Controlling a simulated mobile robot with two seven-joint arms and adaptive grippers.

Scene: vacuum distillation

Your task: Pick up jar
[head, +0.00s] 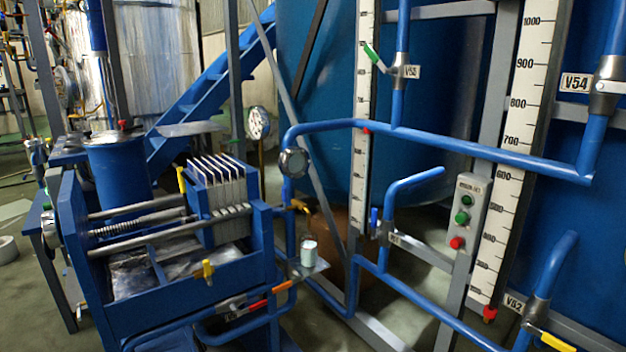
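A small jar (308,253), pale and whitish, stands upright on a small metal shelf (312,268) beside the blue pipework, right of the filter press. Neither of my grippers shows in the head view, and nothing is seen touching the jar.
A blue filter press (190,297) with several white plates stands left of the jar. Blue pipes (352,290) run close to the jar's right and front. A button box (466,214) and a large blue tank (420,140) stand to the right. Some floor (300,335) shows below.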

